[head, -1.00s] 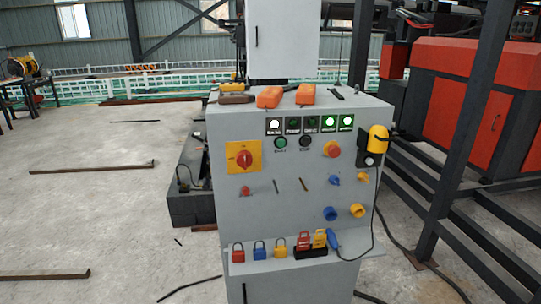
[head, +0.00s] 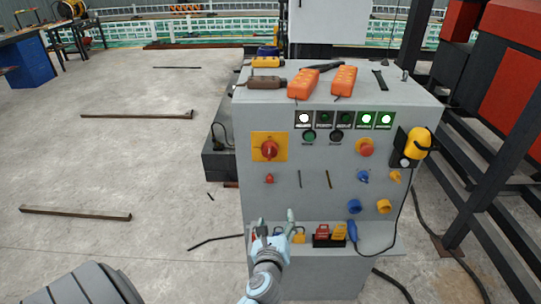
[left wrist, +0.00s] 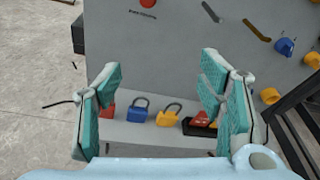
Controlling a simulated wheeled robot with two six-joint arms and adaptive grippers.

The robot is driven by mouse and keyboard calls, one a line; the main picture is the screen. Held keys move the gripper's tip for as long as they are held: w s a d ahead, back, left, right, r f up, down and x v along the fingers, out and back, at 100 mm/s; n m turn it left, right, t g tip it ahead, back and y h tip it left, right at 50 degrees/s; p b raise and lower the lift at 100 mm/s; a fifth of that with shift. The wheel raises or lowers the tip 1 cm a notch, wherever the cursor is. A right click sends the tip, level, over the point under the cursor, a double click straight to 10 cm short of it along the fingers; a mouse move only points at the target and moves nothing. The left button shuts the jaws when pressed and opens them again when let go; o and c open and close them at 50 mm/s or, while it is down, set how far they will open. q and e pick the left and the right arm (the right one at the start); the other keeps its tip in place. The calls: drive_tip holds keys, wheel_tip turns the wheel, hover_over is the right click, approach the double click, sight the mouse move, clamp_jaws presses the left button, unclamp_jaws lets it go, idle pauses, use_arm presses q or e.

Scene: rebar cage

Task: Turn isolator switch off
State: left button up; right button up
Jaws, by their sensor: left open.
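The isolator switch is a red rotary handle (head: 269,149) on a yellow plate (head: 258,140), at the upper left of the grey cabinet's front (head: 300,205). My left gripper (head: 276,218) is below it, in front of the cabinet's lower shelf. In the left wrist view my left gripper (left wrist: 160,95) is open, with its teal-padded fingers wide apart and nothing between them touching. Beyond the fingers are a blue padlock (left wrist: 138,109) and a yellow padlock (left wrist: 170,114) on the shelf. A red knob (left wrist: 148,3) shows at the top edge. My right gripper is not in view.
Orange pendants (head: 343,80) lie on top. A yellow device (head: 418,142) with a hanging cable is at the right side. Open floor (head: 120,170) lies left.

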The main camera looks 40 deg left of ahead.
sight(270, 156)
use_arm(q)
wheel_tip(270, 156, up, 13)
drive_tip(key=a+m+t+y, duration=0.1)
drive_tip(key=a+m+y, duration=0.1)
drive_tip(key=y, duration=0.1)
drive_tip(key=x, duration=1.4)
drive_tip(key=shift+a+f, duration=0.15)
drive_tip(key=shift+f, duration=0.05)
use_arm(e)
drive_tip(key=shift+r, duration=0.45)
use_arm(q)
drive_tip(key=c, duration=1.1)
